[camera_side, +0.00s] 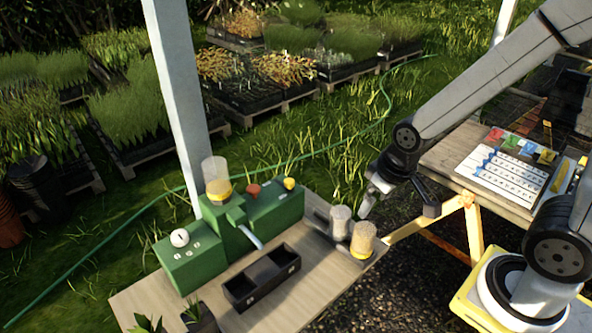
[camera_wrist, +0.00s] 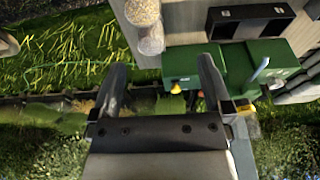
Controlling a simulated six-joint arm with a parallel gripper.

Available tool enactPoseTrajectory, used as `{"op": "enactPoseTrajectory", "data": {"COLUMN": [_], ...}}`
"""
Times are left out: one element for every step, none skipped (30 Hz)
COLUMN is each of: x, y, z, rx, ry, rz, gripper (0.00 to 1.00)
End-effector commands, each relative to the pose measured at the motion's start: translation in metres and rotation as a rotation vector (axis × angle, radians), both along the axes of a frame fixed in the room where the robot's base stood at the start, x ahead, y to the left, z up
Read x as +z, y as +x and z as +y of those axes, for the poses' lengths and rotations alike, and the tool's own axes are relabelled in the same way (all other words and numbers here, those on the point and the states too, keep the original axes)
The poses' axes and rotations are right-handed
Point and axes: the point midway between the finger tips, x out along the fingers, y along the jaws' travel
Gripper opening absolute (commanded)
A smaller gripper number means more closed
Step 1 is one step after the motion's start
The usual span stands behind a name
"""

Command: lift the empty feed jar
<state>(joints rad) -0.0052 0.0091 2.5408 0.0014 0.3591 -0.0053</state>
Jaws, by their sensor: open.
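A clear jar (camera_side: 216,180) with a yellow band stands upright in the top of the green machine (camera_side: 232,222) in the side view; its upper part looks empty. Two more jars stand at the table's right end: one with pale, whitish contents (camera_side: 341,222), one with tan grains and a yellow band (camera_side: 362,240). The wrist view shows the tan one (camera_wrist: 142,12) and the pale one (camera_wrist: 151,42) at the top. My gripper (camera_side: 369,197) is in the air just right of these two jars, apart from the machine's jar. In the wrist view its open fingers (camera_wrist: 162,65) hold nothing.
A black divided box (camera_side: 262,280) sits in front of the machine, with potted plants (camera_side: 198,318) at the table's front. A white post (camera_side: 180,95) rises behind the machine. A second bench (camera_side: 490,170) with a chart stands at right. Some bare tabletop (camera_side: 310,290) shows.

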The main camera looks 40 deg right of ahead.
Motion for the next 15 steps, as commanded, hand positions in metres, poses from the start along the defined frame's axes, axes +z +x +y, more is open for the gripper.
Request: {"op": "enactPoseTrajectory", "data": {"x": [0.001, 0.003, 0.004, 0.006, 0.007, 0.010, 0.012, 0.014, 0.017, 0.019, 0.022, 0.025, 0.028, 0.030, 0.033], "y": [0.005, 0.009, 0.014, 0.019, 0.025, 0.033, 0.040, 0.047, 0.057, 0.065, 0.073, 0.084, 0.092, 0.099, 0.110], "z": [0.002, 0.003, 0.005, 0.006, 0.008, 0.011, 0.014, 0.016, 0.020, 0.024, 0.028, 0.033, 0.037, 0.041, 0.047], "rx": [0.008, 0.014, 0.023, 0.030, 0.038, 0.051, 0.063, 0.076, 0.092, 0.105, 0.120, 0.139, 0.153, 0.168, 0.189], "ry": [0.000, 0.000, 0.000, -0.001, -0.001, -0.001, -0.002, -0.001, -0.001, -0.002, -0.002, -0.002, -0.002, -0.003, -0.002], "rz": [-0.001, -0.002, -0.002, -0.002, -0.003, -0.004, -0.004, -0.005, -0.006, -0.006, -0.007, -0.008, -0.010, -0.010, -0.012], "gripper": [1.00, 1.00, 1.00, 1.00, 1.00, 1.00, 1.00, 1.00, 1.00, 1.00, 1.00, 1.00, 1.00, 1.00, 1.00]}}
